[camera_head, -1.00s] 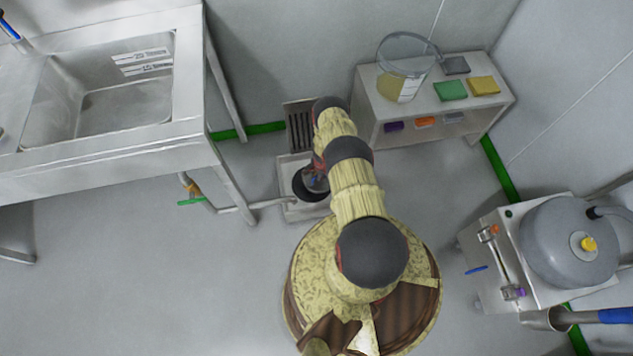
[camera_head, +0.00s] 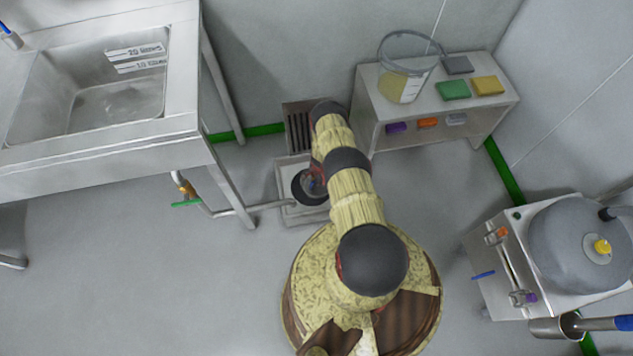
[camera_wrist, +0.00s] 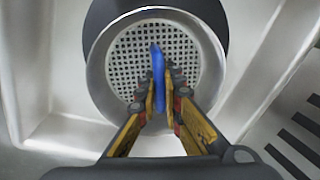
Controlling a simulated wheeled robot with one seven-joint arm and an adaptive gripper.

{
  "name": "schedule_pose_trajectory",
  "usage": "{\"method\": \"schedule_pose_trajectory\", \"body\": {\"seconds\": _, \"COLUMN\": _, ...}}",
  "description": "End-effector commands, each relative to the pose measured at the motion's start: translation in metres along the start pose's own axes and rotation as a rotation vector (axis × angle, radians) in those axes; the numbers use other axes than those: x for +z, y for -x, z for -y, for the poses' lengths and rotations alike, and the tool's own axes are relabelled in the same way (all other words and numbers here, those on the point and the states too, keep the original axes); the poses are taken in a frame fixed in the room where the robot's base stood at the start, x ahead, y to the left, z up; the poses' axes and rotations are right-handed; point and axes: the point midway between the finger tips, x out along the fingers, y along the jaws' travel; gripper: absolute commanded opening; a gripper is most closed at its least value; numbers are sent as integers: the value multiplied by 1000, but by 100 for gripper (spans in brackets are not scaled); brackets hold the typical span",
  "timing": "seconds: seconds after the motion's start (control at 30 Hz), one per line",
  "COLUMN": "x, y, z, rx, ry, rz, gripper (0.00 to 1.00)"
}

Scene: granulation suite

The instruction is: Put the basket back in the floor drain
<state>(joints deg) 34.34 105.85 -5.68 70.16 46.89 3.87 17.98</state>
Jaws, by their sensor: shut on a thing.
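The basket (camera_wrist: 126,50) is a round metal cup with a perforated bottom and an upright blue handle (camera_wrist: 158,75). My gripper (camera_wrist: 161,99) is shut on that handle. The floor drain (camera_head: 292,214) is a pale metal square on the floor left of my arm, with a dark round opening. In the wrist view the dark edge of the opening (camera_wrist: 97,22) shows around the basket's far side, with the drain's pale sloping surface (camera_wrist: 40,60) around it. The basket is over or in the opening; I cannot tell how deep. My arm hides part of it in the head view.
A slotted grate (camera_head: 297,126) lies behind the drain by the wall. A steel sink stand (camera_head: 180,130) with a pipe (camera_head: 245,209) reaching toward the drain is at left. A shelf unit (camera_head: 367,90) stands behind right, a machine (camera_head: 545,255) at right. The floor at front left is clear.

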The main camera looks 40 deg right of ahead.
Motion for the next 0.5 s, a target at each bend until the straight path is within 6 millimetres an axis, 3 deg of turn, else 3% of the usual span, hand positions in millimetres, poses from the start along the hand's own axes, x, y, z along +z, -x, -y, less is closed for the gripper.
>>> {"method": "schedule_pose_trajectory", "body": {"seconds": 0.07, "x": 0, "y": -2, "z": -1, "rx": 0, "ry": 0, "rz": 0, "gripper": 0}}
{"method": "schedule_pose_trajectory", "body": {"seconds": 0.1, "x": 0, "y": -2, "z": -1, "rx": 1, "ry": 0, "rz": 1, "gripper": 9}}
{"method": "schedule_pose_trajectory", "body": {"seconds": 0.4, "x": 0, "y": -2, "z": -1, "rx": 0, "ry": 0, "rz": 0, "gripper": 26}}
{"method": "schedule_pose_trajectory", "body": {"seconds": 0.5, "x": 0, "y": -2, "z": -1, "rx": 0, "ry": 0, "rz": 0, "gripper": 26}}
